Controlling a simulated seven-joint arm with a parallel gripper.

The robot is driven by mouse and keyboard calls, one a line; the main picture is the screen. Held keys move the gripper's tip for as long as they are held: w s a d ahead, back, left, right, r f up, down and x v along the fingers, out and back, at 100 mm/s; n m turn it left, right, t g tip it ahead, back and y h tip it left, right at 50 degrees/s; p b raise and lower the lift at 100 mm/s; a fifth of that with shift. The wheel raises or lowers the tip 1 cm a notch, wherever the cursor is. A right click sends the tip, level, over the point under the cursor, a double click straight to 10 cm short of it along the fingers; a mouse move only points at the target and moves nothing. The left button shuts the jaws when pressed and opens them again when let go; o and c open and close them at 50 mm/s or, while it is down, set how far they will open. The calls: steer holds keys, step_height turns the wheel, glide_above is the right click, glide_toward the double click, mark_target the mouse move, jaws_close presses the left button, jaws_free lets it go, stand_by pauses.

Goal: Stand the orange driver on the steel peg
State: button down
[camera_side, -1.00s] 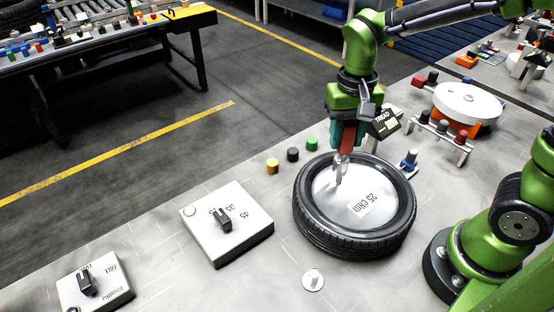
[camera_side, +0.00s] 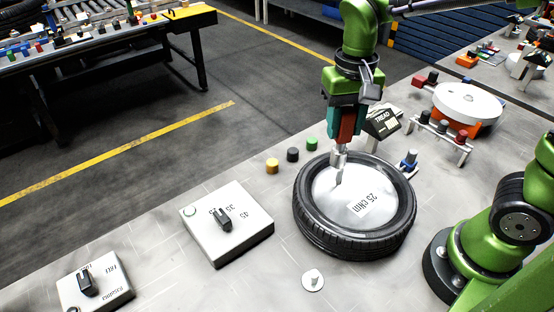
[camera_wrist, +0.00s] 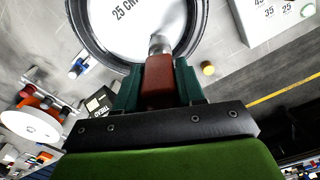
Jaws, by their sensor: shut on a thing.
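The orange driver (camera_side: 347,124) has a red-orange handle and a silver shaft. My gripper (camera_side: 345,137) is shut on its handle, shaft pointing down. In the wrist view, the driver (camera_wrist: 158,82) sits between the green fingers of my gripper (camera_wrist: 157,90). In the side view the shaft overlaps the white disc in the middle of the tyre (camera_side: 404,236); whether the tip touches it I cannot tell. The steel peg (camera_side: 313,276) stands on a small round base at the front, below the tyre in the side view; I cannot make it out in the wrist view.
A light box with a black knob (camera_side: 225,218) is left of the tyre, another (camera_side: 92,283) at lower left. Yellow (camera_side: 272,166), black and green buttons stand behind. A TREAD block (camera_side: 383,122), blue item (camera_side: 408,163) and rack (camera_side: 440,135) are right. Bench around the peg is clear.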

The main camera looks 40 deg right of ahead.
steer(key=s+a+f, duration=0.1)
steer(key=s+a, duration=1.1)
steer(key=a, duration=0.4)
steer(key=shift+a+f+m, duration=0.3)
steer(key=shift+a+f, duration=0.1)
steer(key=shift+w, duration=0.1)
steer(key=shift+f, duration=2.9)
steer(key=shift+f, duration=2.15)
steer(key=c, duration=0.6)
jaws_free()
